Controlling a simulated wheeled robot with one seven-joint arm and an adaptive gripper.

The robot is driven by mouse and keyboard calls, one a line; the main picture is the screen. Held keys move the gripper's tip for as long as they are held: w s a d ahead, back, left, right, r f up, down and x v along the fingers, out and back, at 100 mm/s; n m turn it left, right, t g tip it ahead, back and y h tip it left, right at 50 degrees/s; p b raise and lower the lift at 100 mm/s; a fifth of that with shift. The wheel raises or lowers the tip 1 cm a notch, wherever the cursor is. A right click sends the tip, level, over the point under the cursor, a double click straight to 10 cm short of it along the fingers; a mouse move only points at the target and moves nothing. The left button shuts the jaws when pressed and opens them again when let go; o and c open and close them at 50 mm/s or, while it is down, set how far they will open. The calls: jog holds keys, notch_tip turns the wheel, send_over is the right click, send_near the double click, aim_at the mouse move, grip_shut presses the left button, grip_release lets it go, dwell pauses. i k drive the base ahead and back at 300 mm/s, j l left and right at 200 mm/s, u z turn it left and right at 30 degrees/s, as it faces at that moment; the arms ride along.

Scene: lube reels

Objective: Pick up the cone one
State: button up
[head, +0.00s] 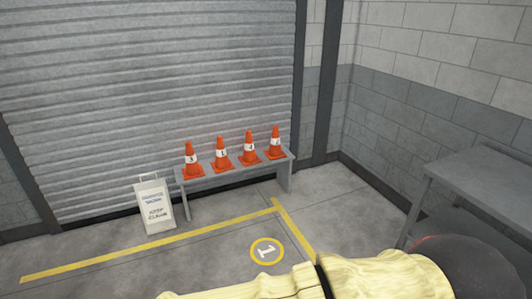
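Several orange cones with white number bands stand upright in a row on a low grey bench (232,172) against the shutter. The leftmost cone (192,171) seems to bear a 3. The second cone (221,164) seems to bear a 1. The numbers on the third cone (249,156) and the rightmost cone (275,151) are too small to read surely. My arm crosses the bottom edge in a pale yellow cover, well in front of the bench. My gripper is not in view.
A white "keep clear" sign (154,207) stands on the floor left of the bench. Yellow floor lines (150,246) and a circled 1 (266,251) mark the open floor before it. A grey table (480,175) stands at the right.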

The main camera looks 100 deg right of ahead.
aim_at(222, 164)
jog(key=z, duration=3)
